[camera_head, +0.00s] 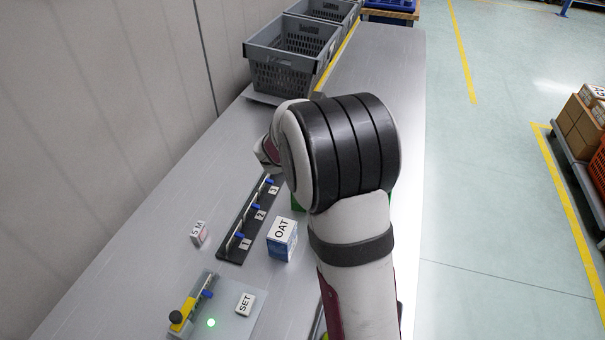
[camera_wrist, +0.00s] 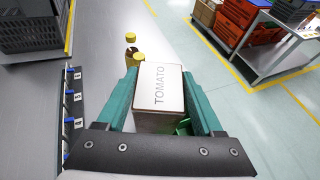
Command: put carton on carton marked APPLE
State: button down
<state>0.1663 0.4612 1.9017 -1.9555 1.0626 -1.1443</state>
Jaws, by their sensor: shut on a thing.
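In the wrist view, a white carton (camera_wrist: 160,88) marked TOMATO sits between the green fingers of my gripper (camera_wrist: 160,76). The fingers are shut on its two sides. In the head view my arm covers the gripper and the held carton. A carton marked OAT (camera_head: 282,240), white on top with blue sides, stands upright on the grey table left of my arm. No carton marked APPLE can be made out in either view.
A black rack (camera_head: 246,222) numbered 1 to 3, a small S M box (camera_head: 199,232) and a SET panel (camera_head: 230,308) with a green light lie on the table. Grey crates (camera_head: 292,55) stand at the back. Yellow-capped containers (camera_wrist: 131,52) are beyond the held carton.

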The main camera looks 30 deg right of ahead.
jog(key=shift+w+a+f, duration=1.05)
jog(key=shift+w+f, duration=0.25)
jog(key=shift+f, duration=0.35)
jog(key=shift+w+a+f, duration=1.1)
jog(key=shift+w+f, duration=0.2)
jog(key=shift+f, duration=0.4)
jog(key=shift+w+a+f, duration=1.05)
jog(key=shift+w+f, duration=0.25)
jog(key=shift+f, duration=0.35)
jog(key=shift+f, duration=0.1)
jog(key=shift+c, duration=0.2)
grip_release()
jog(key=shift+f, duration=0.1)
